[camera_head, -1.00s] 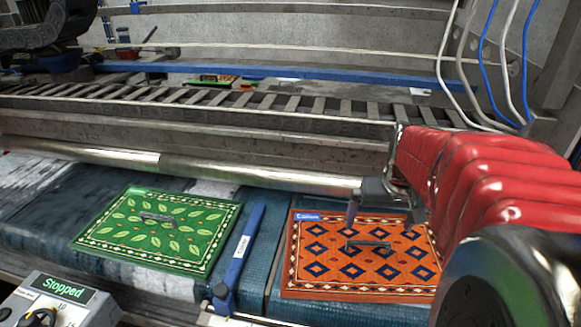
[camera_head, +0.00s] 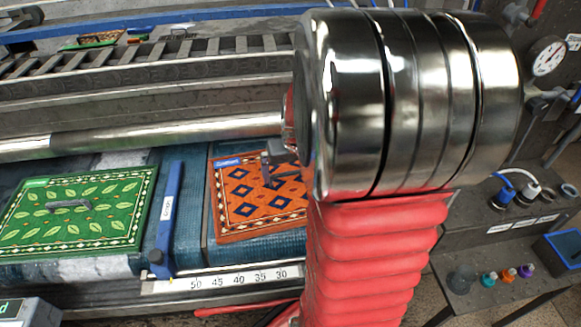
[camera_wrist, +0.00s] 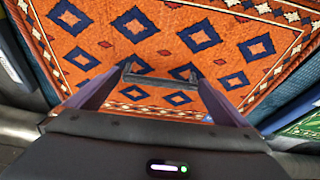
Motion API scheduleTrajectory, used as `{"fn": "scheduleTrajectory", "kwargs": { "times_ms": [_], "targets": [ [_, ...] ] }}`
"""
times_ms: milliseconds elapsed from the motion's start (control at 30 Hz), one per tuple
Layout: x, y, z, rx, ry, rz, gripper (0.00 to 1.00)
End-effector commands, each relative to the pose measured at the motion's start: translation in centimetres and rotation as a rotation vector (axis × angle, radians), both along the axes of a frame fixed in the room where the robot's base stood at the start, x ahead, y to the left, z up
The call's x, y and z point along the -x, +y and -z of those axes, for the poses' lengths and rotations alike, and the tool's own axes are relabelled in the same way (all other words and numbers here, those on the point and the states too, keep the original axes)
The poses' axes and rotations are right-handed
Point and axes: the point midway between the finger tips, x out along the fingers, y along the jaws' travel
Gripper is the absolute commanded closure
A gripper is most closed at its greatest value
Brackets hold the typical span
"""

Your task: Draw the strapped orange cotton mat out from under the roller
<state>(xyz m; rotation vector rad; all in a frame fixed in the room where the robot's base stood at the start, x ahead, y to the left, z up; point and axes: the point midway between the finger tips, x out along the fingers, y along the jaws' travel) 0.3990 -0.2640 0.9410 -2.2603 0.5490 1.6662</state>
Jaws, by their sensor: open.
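The orange mat (camera_head: 233,207) lies flat on the blue-green belt, its far edge close to the metal roller (camera_head: 170,130). It has dark blue diamonds and a patterned border; my arm hides its right part. The mat also fills much of the wrist view (camera_wrist: 150,45). A grey strap handle (camera_wrist: 160,81) shows on it there, between my finger ends. My gripper (camera_wrist: 159,73) is open over the strap, one finger on each side; whether they touch it I cannot tell. In the head view my gripper (camera_head: 277,157) is over the mat, partly hidden by my arm.
A green leaf-patterned mat (camera_head: 85,232) with its own strap lies to the left. A numbered scale (camera_head: 225,281) runs along the front edge. A side shelf with coloured bottles (camera_head: 508,274) is at the right.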

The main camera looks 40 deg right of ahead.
Motion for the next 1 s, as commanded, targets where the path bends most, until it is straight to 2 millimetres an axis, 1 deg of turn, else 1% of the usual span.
{"fn": "scheduleTrajectory", "kwargs": {
  "times_ms": [267, 867, 1000],
  "targets": [
    [-0.03, 0.02, 0.08, 0.000, 0.000, 0.000, 0.00],
    [-0.02, 0.01, 0.06, 0.000, 0.000, 0.000, 0.42],
    [0.01, 0.05, 0.05, 0.000, 0.000, 0.000, 0.42]
  ]
}}
